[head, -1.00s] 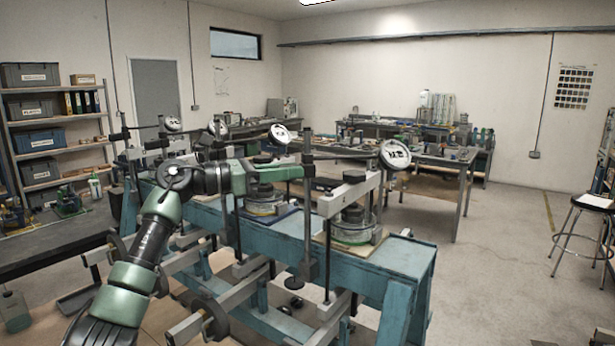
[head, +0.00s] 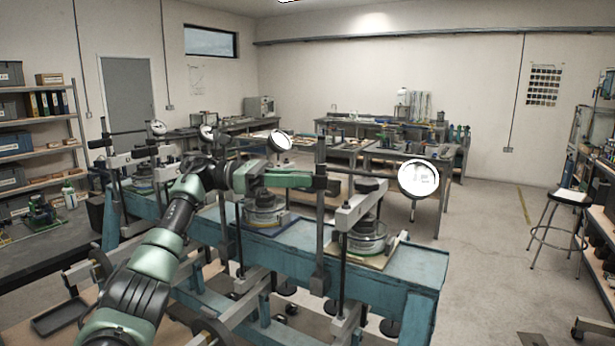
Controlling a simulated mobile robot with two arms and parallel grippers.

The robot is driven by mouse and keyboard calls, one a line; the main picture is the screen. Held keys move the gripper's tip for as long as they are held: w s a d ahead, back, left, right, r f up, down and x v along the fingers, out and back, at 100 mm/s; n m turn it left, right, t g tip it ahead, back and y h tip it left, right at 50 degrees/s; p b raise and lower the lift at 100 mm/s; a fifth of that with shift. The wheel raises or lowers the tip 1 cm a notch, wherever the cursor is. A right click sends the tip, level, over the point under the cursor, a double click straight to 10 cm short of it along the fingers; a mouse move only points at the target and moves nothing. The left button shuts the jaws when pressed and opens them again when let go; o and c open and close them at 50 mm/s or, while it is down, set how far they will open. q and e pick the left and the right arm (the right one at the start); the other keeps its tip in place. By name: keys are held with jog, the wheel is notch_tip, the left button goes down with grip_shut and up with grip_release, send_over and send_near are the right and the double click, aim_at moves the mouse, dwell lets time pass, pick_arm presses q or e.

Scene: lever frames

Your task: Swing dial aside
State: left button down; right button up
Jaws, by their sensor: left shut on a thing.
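The nearest dial (head: 418,178) is a round white-faced gauge at the right end of the blue bench (head: 405,265). It hangs out to the right of a dark upright post (head: 320,225), level with the post's upper part. My left gripper (head: 313,182) reaches in from the left and is shut at this post, by the dark clamp of the dial's arm. The exact grip is too small to tell. Below the dial's arm, a weighted round cell (head: 367,238) sits on a board. My right gripper is out of view.
More dials stand further left along the bench, the closest (head: 279,140) just behind my gripper. A lever beam (head: 357,203) with a dark rod stands right of the post. Open floor lies to the right, with a stool (head: 569,197) there.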

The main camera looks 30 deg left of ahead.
pick_arm(q)
jog(key=shift+f, duration=0.1)
jog(key=c, duration=1.2)
grip_release()
jog(key=shift+c, duration=0.2)
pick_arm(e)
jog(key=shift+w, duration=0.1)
pick_arm(q)
jog(key=shift+a, duration=0.1)
jog(key=shift+s+a, duration=0.1)
jog(key=shift+a, duration=0.2)
jog(key=b+v, duration=0.1)
jog(key=v, duration=0.6)
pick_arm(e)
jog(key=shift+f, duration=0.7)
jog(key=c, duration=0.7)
pick_arm(q)
jog(key=shift+f, duration=0.1)
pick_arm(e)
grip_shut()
